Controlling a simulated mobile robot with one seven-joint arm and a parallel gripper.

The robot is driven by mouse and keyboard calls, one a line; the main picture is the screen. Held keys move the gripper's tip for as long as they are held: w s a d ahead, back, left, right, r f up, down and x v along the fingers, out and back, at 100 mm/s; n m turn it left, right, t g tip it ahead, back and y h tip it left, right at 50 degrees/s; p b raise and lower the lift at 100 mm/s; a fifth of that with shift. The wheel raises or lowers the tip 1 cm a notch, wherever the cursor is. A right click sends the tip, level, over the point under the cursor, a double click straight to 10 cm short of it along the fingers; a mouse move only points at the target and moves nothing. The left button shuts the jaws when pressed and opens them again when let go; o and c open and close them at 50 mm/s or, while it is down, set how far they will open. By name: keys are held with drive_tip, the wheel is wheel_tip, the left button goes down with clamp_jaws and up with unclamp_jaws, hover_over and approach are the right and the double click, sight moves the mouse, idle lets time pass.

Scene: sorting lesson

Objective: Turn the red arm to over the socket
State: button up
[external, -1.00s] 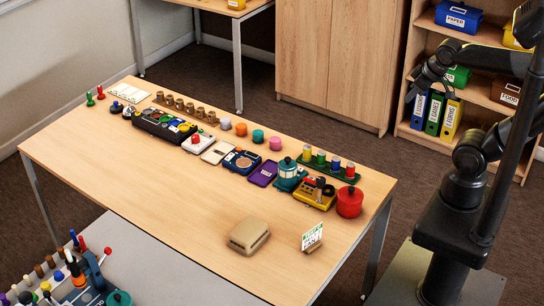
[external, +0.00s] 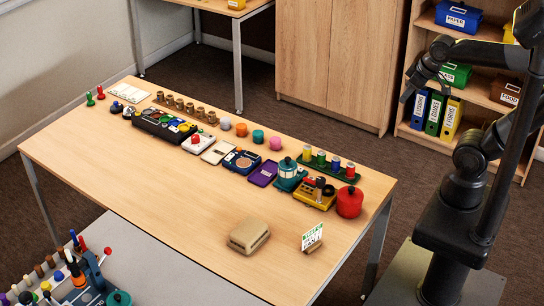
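I cannot clearly make out a red arm or a socket at this size. A yellow device (external: 314,196) with small dark and red parts on top stands near the right end of the wooden table. A blue device (external: 92,282) with upright levers and a red knob (external: 108,251) stands on the grey surface at the lower left. My gripper (external: 404,95) is in the air at the upper right, in front of the shelf in the picture, well apart from both devices. Its fingers are dark and small, and their opening does not show.
A row of small objects runs along the wooden table (external: 150,190), including a red pot (external: 349,202), a teal kettle-like thing (external: 290,176) and a purple pad (external: 263,174). A beige block (external: 249,236) and a sign (external: 312,238) stand nearer the front. The table's front left is clear.

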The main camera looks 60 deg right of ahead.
drive_tip(key=o, duration=0.6)
drive_tip(key=w+a+n+g, duration=0.2)
drive_tip(key=w+a, duration=0.2)
drive_tip(key=w, duration=0.3)
drive_tip(key=shift+g, duration=0.3)
drive_tip(key=shift+o, duration=0.2)
drive_tip(key=w+a+f+n+g, duration=0.2)
drive_tip(key=w+a+f, duration=0.1)
drive_tip(key=w+a, duration=0.3)
drive_tip(key=shift+w, duration=0.2)
drive_tip(key=n+g+h, duration=0.3)
drive_tip(key=n+g, duration=0.1)
drive_tip(key=n, duration=0.1)
approach(321, 179)
drive_tip(key=x, duration=0.8)
drive_tip(key=shift+s+f, duration=0.1)
drive_tip(key=shift+f, duration=0.3)
drive_tip(key=c, duration=1)
